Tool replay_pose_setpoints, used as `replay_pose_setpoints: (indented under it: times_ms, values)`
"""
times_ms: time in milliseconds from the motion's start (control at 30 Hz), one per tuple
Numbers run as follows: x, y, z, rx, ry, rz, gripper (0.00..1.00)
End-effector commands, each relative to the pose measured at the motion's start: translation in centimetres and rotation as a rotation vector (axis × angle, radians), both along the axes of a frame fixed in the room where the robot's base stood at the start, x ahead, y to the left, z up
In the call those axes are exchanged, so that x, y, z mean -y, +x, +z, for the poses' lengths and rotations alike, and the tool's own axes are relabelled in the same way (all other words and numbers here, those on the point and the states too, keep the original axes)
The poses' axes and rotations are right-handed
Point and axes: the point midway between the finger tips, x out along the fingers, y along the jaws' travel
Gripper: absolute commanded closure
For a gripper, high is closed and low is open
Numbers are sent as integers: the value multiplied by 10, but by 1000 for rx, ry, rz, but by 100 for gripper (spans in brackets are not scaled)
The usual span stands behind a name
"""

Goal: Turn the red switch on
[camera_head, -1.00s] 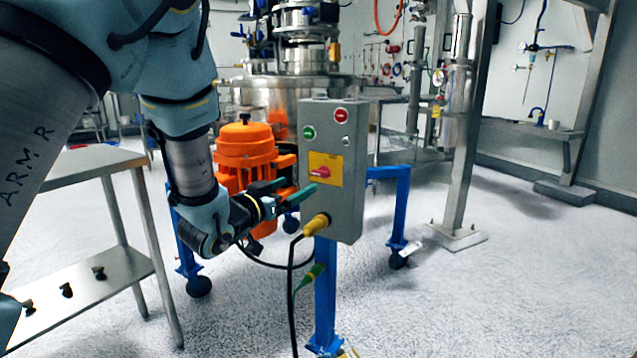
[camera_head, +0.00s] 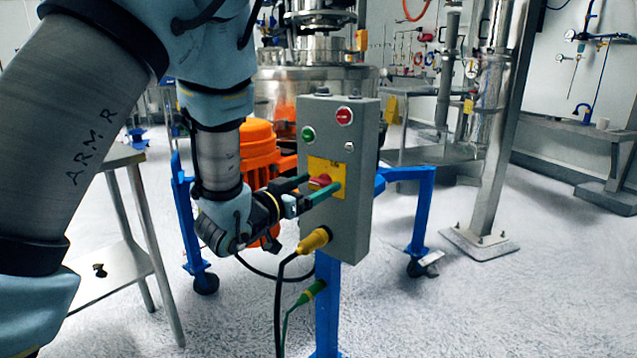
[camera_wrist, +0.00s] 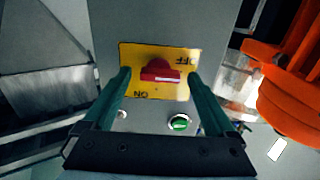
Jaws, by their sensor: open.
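The red switch (camera_head: 320,181) is a rotary knob on a yellow plate (camera_head: 341,170) on the front of a grey control box (camera_head: 347,222). In the wrist view the red switch (camera_wrist: 160,71) lies crosswise, with "OFF" and "ON" printed upside down on the yellow plate (camera_wrist: 133,57). My gripper (camera_head: 322,187) is open at the plate, its two green fingers on either side of the knob. In the wrist view my gripper (camera_wrist: 160,80) has a gap between each finger and the knob. Whether the fingertips touch the plate cannot be told.
A green button (camera_head: 307,134) and a red button (camera_head: 344,116) sit above the plate. A yellow cable plug (camera_head: 314,241) sticks out below. An orange motor (camera_head: 259,140) stands behind my wrist, and a steel table (camera_head: 118,157) at left.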

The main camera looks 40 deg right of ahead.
Motion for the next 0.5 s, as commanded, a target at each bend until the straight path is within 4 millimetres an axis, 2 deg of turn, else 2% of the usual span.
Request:
replay_pose_setpoints:
  times_ms: [133,500]
  values:
    - [0,0,0,0,0,0,9]
    - [0,0,0,0,0,0,51]
